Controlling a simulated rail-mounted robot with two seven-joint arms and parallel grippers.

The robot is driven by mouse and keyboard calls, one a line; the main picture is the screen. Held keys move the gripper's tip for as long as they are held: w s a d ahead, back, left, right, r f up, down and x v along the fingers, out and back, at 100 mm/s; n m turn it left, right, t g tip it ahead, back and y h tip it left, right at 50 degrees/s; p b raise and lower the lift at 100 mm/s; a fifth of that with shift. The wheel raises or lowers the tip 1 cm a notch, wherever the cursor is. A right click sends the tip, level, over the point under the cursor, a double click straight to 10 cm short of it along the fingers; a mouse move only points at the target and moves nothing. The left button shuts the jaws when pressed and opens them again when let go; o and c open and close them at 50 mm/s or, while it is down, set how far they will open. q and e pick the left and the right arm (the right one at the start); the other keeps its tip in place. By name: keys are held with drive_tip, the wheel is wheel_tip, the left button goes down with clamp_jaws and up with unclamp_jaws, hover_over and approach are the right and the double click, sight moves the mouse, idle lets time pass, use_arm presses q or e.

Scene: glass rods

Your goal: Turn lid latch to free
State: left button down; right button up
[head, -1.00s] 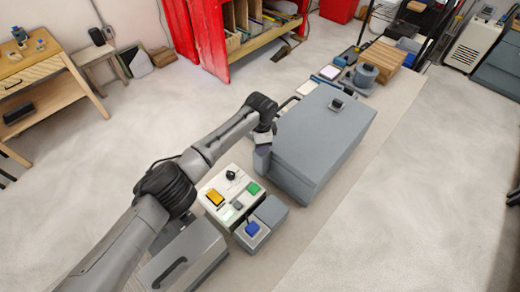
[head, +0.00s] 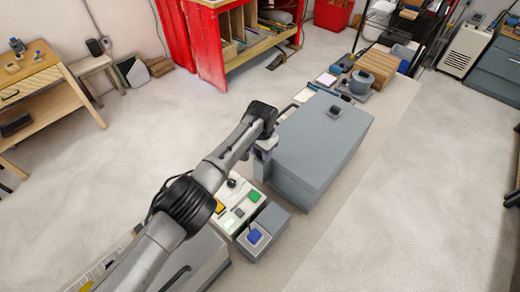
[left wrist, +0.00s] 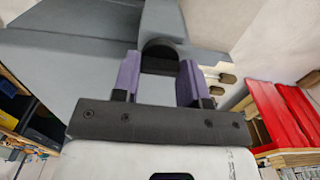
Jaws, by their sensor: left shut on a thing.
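The large grey box (head: 325,150) stands on the long bench, its flat lid on top with a small dark knob (head: 335,111). My left gripper (left wrist: 160,78) is at the box's left side in the head view. In the left wrist view its two purple fingers sit on either side of a black rounded piece, which looks like the lid latch (left wrist: 160,55), against the grey box (left wrist: 65,65). The gripper is shut on it. In the head view my arm hides the latch, so its turn angle cannot be told. My right gripper is not in view.
A control panel (head: 243,212) with yellow and green buttons is below my left wrist, beside a grey unit with a blue button (head: 254,236). A grey round pot (head: 361,83) and wooden block (head: 383,60) stand beyond the box. The bench strip right of the box is clear.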

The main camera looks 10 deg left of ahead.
use_arm(q)
drive_tip(key=shift+r, duration=0.1)
idle(0.4)
drive_tip(key=c, duration=0.6)
unclamp_jaws()
drive_tip(key=shift+c, duration=0.2)
drive_tip(key=shift+r, duration=0.5)
wheel_tip(320, 180, up, 13)
drive_tip(key=b, duration=0.2)
drive_tip(key=shift+f, duration=0.15)
